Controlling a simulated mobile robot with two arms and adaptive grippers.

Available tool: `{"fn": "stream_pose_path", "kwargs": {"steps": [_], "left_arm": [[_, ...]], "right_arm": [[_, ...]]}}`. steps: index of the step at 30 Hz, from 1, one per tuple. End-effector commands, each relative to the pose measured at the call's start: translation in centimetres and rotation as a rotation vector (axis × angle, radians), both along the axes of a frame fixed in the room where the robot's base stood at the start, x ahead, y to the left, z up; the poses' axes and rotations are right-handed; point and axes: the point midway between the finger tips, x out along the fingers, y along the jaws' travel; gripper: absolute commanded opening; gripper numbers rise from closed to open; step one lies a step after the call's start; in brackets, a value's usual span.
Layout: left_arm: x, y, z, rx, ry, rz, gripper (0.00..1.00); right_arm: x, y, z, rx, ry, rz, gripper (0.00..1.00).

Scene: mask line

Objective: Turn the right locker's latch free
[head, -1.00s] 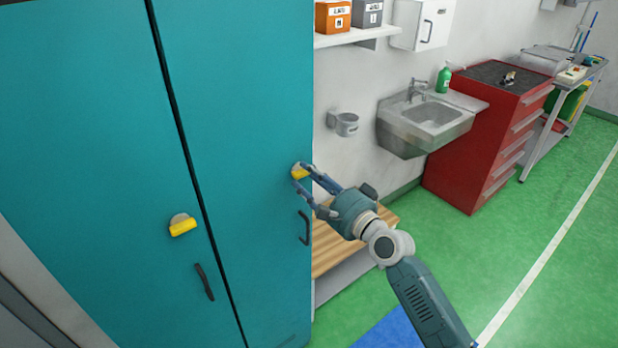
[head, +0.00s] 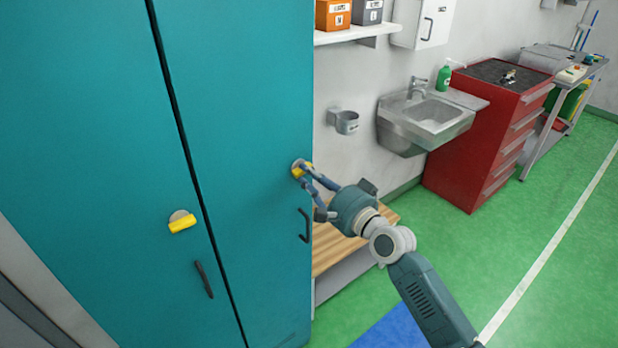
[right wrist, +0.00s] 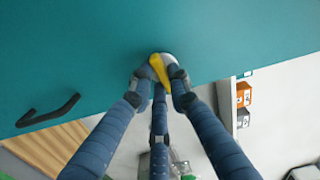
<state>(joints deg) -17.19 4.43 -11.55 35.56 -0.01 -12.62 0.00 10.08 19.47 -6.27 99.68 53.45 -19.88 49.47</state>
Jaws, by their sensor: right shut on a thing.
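The right locker's teal door (head: 240,120) is shut and has a yellow latch (head: 299,171) on a round grey base near its right edge. My right gripper (head: 304,174) is shut on this latch, coming from the right. In the right wrist view the latch's yellow bar (right wrist: 159,69) stands steep and slightly tilted, with the fingers (right wrist: 160,80) pressed against both its sides. The fingers hide part of the latch in the head view. My left gripper is not in view.
A dark handle (head: 304,226) sits below the latch. The left locker door has its own yellow latch (head: 182,223) and handle (head: 204,279). A wooden bench (head: 335,256) is beside the locker. A sink (head: 430,115) and red cabinet (head: 485,140) stand farther right, with clear green floor in front.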

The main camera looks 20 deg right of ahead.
Motion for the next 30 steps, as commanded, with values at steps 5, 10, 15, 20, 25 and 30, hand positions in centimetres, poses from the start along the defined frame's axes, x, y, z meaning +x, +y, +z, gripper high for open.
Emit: {"fn": "stream_pose_path", "kwargs": {"steps": [5,10,15,20,25,30], "left_arm": [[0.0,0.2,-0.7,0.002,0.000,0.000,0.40],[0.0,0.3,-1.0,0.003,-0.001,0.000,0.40],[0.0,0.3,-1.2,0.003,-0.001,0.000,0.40],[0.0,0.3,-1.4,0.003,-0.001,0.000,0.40],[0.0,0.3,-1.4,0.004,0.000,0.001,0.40],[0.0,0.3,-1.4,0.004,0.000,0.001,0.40]], "right_arm": [[0.0,-0.1,-0.1,-0.150,-0.055,0.000,0.00],[0.1,-0.2,-0.1,-0.303,-0.109,0.001,0.00],[0.1,-0.3,0.0,-0.454,-0.164,0.000,0.00],[0.1,-0.3,0.1,-0.597,-0.216,0.001,0.00],[0.1,-0.3,0.2,-0.749,-0.272,0.001,0.00],[0.1,-0.4,0.3,-0.900,-0.325,0.001,0.00]]}}
